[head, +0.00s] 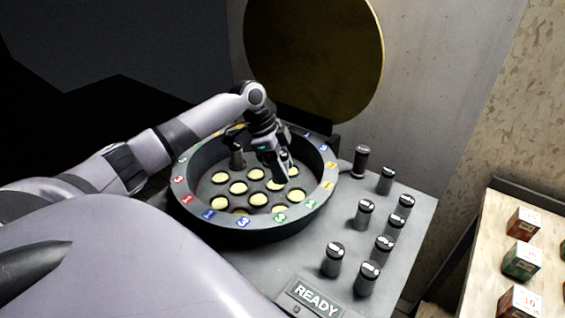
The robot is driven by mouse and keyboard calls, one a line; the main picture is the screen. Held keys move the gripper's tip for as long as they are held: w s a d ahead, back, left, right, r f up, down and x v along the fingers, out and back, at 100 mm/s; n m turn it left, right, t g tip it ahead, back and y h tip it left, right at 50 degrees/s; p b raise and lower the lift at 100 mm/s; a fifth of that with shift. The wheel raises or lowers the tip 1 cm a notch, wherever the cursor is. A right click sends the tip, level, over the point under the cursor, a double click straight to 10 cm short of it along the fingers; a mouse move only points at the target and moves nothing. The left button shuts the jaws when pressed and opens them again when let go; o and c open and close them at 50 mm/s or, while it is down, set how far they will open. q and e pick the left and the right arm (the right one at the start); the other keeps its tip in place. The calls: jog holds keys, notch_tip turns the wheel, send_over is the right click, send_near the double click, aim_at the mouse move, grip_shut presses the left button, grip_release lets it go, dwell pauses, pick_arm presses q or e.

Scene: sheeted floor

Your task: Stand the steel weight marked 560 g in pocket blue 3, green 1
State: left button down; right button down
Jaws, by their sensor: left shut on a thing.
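The round dark tray (256,236) has a raised rim with coloured number tags and several pale yellow round pockets. My left gripper (284,172) is inside the rim, over the right part of the pockets. It is shut on a steel weight (286,157), mostly hidden by the fingers. I cannot read its mark, nor tell whether its base touches a pocket. On the rim, a blue 3 tag (243,222) and a green tag (281,217) face the front. My right gripper is not in view.
Several steel weights with black caps (364,214) stand on the grey table (300,262) right of the tray. A READY plate (315,299) is at the front. Small boxes (522,222) sit on a board at far right.

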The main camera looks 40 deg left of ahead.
pick_arm(q)
notch_tip(320, 180, down, 7)
jog(key=b, duration=0.2)
jog(key=shift+b, duration=0.4)
jog(key=shift+f+b, duration=0.55)
jog(key=shift+f, duration=1.25)
jog(key=shift+p, duration=0.4)
jog(key=shift+f+b, duration=0.4)
jog(key=shift+f, duration=0.25)
jog(key=shift+c, duration=2.2)
grip_release()
jog(key=shift+f, duration=0.1)
jog(key=shift+v, duration=3.65)
